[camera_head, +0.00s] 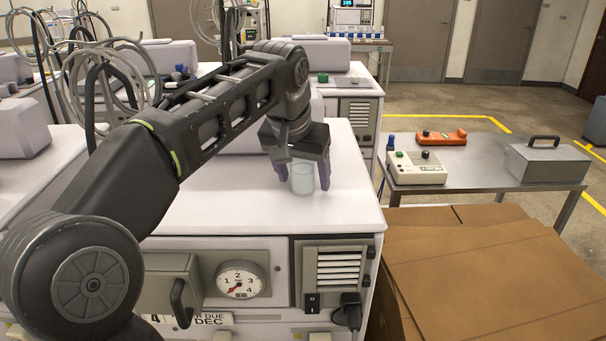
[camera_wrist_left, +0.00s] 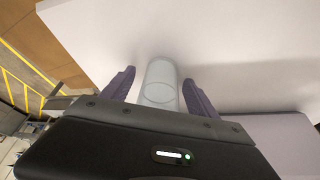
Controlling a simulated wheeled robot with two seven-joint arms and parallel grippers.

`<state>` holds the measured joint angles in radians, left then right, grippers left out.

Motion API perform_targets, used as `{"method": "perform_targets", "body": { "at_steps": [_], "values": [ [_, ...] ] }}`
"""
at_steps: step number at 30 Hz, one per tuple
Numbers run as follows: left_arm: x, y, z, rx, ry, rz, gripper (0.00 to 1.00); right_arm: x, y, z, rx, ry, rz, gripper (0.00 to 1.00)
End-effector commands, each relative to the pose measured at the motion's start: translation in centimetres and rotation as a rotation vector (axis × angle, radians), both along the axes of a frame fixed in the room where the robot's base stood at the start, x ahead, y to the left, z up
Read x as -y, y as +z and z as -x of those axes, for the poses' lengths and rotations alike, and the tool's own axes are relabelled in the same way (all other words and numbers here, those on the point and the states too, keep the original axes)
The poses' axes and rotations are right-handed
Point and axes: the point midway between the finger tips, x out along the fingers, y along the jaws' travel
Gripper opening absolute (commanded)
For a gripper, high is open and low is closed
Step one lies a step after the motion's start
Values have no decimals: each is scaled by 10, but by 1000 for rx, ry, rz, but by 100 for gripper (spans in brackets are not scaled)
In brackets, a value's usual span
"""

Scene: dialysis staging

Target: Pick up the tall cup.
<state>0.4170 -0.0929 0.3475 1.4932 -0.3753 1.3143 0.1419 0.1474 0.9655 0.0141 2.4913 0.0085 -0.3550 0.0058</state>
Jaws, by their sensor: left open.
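The tall cup (camera_head: 302,178) is clear and stands upright on the white top of a dialysis machine (camera_head: 235,210). My left gripper (camera_head: 304,178) reaches down over it, with its purple fingers on either side of the cup. In the left wrist view the cup (camera_wrist_left: 160,84) lies between the two open fingers (camera_wrist_left: 160,92), with a visible gap on each side. The gripper is open and holds nothing. The cup's upper part is partly hidden by the gripper in the head view. My right gripper is not in view.
A metal table (camera_head: 470,178) at the right carries a beige control box (camera_head: 417,168), an orange device (camera_head: 440,137) and a grey handled case (camera_head: 546,163). Cardboard boxes (camera_head: 480,265) stand in front of it. The machine top around the cup is clear.

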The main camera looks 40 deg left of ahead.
Motion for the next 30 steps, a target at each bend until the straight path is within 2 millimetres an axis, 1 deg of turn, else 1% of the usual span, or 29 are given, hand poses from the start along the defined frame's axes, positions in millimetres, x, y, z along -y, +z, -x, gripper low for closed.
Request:
{"method": "perform_targets", "body": {
  "at_steps": [2,5,26,30],
  "values": [
    [0,0,0,0,0,0,68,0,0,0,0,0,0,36],
    [0,0,0,0,0,0,62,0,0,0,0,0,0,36],
    [0,0,0,0,0,0,5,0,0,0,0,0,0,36],
    [0,0,0,0,0,0,4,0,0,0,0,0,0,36]
  ]
}}
